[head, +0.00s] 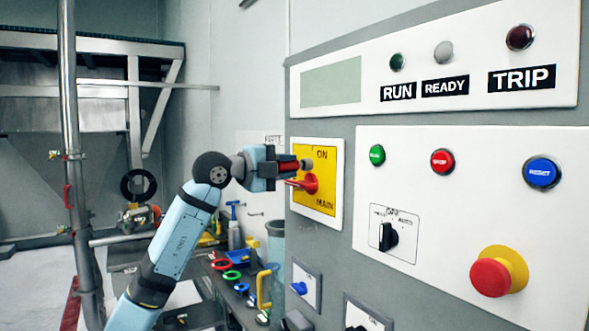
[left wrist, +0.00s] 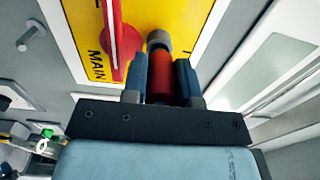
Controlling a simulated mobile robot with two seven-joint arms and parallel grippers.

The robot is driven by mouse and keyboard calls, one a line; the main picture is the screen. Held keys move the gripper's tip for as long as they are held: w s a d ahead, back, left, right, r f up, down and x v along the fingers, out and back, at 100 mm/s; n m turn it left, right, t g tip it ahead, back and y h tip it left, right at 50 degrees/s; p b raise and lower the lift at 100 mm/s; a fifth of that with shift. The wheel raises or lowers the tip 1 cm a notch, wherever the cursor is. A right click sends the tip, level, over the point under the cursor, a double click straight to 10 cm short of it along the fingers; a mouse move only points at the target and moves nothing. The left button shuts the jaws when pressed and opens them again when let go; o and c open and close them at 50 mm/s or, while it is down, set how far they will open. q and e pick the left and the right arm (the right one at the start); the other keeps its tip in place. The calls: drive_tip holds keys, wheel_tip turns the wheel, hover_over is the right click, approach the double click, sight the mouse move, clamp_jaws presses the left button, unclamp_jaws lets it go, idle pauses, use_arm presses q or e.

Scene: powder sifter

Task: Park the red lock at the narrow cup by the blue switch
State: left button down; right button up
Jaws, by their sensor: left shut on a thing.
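My left gripper (head: 287,167) is shut on the red lock (left wrist: 160,85), which sits between its two blue-grey fingers. The lock's grey end (left wrist: 158,40) points at the yellow MAIN switch plate (head: 323,168), beside the red switch handle (head: 309,184). I cannot tell whether the lock touches the plate. The blue switch (head: 299,288) is on a small white plate low on the panel, below my gripper. A tall grey-blue cup-like container (head: 275,247) stands left of it; I cannot tell whether this is the narrow cup. My right gripper is out of view.
A bench behind carries coloured rings (head: 221,264), a yellow padlock-like shape (head: 264,290) and tools. The panel has a red emergency button (head: 492,277), a black selector (head: 388,236) and a blue RESET button (head: 541,172). A vertical pipe (head: 69,120) stands at left.

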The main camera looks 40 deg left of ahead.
use_arm(q)
drive_tip(key=shift+s+a+f+b, duration=0.15)
drive_tip(key=shift+s+b, duration=0.2)
drive_tip(key=shift+s, duration=0.2)
drive_tip(key=shift+b+v, duration=0.85)
drive_tip(key=shift+v, duration=0.8)
